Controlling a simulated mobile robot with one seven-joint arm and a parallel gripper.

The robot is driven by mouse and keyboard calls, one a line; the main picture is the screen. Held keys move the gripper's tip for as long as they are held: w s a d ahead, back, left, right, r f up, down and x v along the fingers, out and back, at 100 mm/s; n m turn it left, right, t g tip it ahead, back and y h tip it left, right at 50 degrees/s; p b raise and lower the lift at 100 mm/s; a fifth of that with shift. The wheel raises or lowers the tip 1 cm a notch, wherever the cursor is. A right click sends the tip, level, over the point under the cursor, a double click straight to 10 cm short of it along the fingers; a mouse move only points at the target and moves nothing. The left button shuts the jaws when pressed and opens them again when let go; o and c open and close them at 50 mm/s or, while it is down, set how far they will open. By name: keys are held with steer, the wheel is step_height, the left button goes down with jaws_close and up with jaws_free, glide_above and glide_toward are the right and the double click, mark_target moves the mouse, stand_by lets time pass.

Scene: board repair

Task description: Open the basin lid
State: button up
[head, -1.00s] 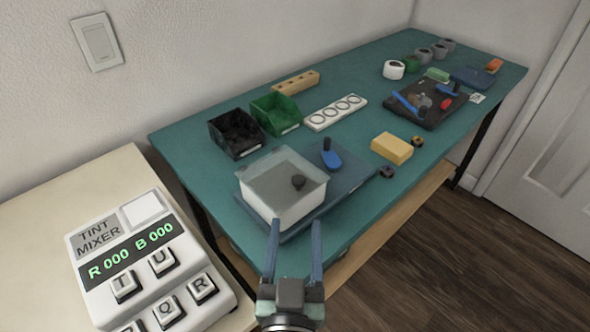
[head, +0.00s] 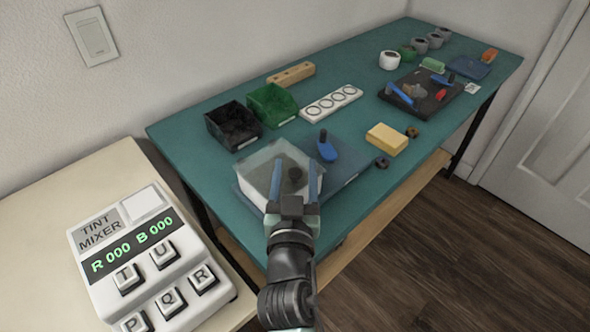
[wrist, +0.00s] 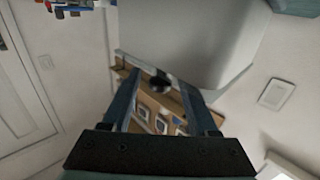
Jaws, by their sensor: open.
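The white basin (head: 262,182) stands on a blue mat (head: 345,176) at the near end of the teal table. Its grey, see-through lid (head: 262,158) lies on top and looks shut, with a dark round knob (head: 296,173) on it. My gripper (head: 295,162) is open, its two blue fingers on either side of the knob in the head view; I cannot tell their height against it. In the wrist view the open gripper (wrist: 160,82) has a dark round thing between its fingers, probably the knob, beside a large pale wall.
A blue-handled tool (head: 327,150) stands behind the basin. Black (head: 232,127) and green (head: 272,105) bins stand beyond it. A yellow block (head: 387,138) and a dark small part (head: 382,164) lie to the right. The tint mixer (head: 140,255) is on the pale table at left.

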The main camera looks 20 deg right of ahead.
jaws_close()
stand_by(1.4)
